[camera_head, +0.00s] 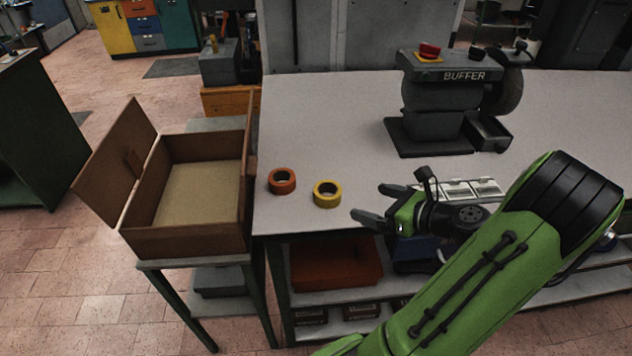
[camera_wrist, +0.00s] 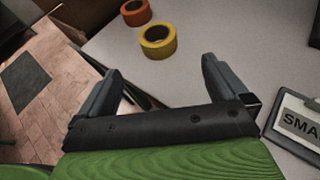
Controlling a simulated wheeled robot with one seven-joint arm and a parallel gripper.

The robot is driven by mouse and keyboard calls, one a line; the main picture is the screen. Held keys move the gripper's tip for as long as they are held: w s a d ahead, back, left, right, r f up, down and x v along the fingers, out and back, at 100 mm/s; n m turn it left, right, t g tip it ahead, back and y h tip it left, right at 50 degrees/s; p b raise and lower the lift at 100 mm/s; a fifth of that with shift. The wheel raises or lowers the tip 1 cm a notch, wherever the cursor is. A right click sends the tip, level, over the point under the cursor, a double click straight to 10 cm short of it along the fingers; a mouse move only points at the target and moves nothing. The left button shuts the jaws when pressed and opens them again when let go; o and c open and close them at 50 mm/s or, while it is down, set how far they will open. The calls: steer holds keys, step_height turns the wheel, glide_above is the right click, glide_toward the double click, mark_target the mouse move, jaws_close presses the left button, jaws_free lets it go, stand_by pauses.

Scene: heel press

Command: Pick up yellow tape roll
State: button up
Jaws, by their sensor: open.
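The yellow tape roll (camera_head: 327,194) lies flat on the grey workbench (camera_head: 330,110) near its front left edge. It also shows in the wrist view (camera_wrist: 158,41), beyond my gripper's fingers and roughly between them. An orange tape roll (camera_head: 282,181) lies just left of it and a little farther back, close but apart. My gripper (camera_head: 372,203) is open and empty, to the right of the yellow roll and apart from it. In the wrist view the two dark fingers (camera_wrist: 160,85) are spread wide with nothing between them.
An open brown box (camera_head: 192,243) on a small stand is left of the bench. A buffer machine (camera_head: 437,105) stands at the back. A labelled clipboard (camera_wrist: 298,122) is at the wrist view's right. Bench space behind the rolls is clear.

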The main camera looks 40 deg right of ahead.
mark_target(321, 189)
steer(key=b+x, duration=0.1)
steer(key=x, duration=0.6)
steer(key=b+x, duration=0.2)
steer(key=x, duration=0.6)
steer(key=shift+a+f+b, duration=0.1)
steer(key=shift+a+b, duration=0.15)
steer(key=shift+b, duration=0.05)
steer(key=shift+s, duration=0.15)
steer(key=c, duration=1)
step_height(321, 189, up, 18)
steer(key=p, duration=0.6)
steer(key=shift+p, duration=0.35)
